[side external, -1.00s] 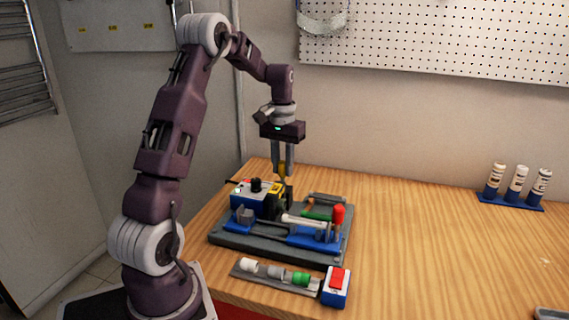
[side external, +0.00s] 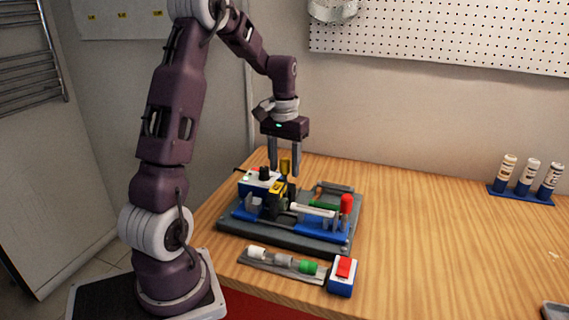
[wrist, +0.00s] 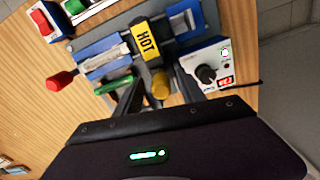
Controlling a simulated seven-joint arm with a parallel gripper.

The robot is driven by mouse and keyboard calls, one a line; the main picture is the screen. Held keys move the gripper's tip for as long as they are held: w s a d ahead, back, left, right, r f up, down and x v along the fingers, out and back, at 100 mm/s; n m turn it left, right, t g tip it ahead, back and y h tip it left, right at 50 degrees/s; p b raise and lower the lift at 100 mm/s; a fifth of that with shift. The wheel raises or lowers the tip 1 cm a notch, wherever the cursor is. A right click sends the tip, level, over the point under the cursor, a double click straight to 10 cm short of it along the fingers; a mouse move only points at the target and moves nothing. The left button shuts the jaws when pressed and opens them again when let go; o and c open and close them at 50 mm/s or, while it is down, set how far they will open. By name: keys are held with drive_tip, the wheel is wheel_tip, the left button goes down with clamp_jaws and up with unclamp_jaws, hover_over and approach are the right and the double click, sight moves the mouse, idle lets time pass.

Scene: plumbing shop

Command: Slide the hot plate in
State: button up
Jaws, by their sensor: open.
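The hot plate, with a yellow HOT label (wrist: 146,42), stands across the blue fixture between the white pipe (wrist: 106,57) and the blue holder on the other side (wrist: 183,20). Its black plate (side external: 279,204) also shows in the side view. Its yellow handle (wrist: 160,84) stands up toward my gripper. My gripper (side external: 284,173) is open, with its fingers on either side of the yellow handle and gaps visible beside it. In the wrist view, the fingers (wrist: 158,82) reach down past the handle. The contact between plate and pipe end is not clear.
A control box (side external: 258,182) with a black knob stands close behind the plate. A red-knobbed lever (side external: 347,204) rises at the fixture's right. In front lie a tray of fittings (side external: 272,260) and a red-switch box (side external: 343,275). The table's right is mostly clear.

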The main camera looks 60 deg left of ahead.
wheel_tip(320, 180, up, 7)
drive_tip(key=shift+r, duration=0.1)
idle(0.4)
drive_tip(key=s+d+r+m+t, duration=0.2)
drive_tip(key=d+r, duration=0.3)
drive_tip(key=d, duration=0.6)
drive_tip(key=s+d+f+m+t, duration=0.1)
drive_tip(key=s+d+m+t, duration=0.2)
drive_tip(key=s+d, duration=1.1)
drive_tip(key=shift+s+d+f+m+t, duration=0.2)
drive_tip(key=shift+s+d+m+t, duration=0.1)
drive_tip(key=shift+m, duration=0.8)
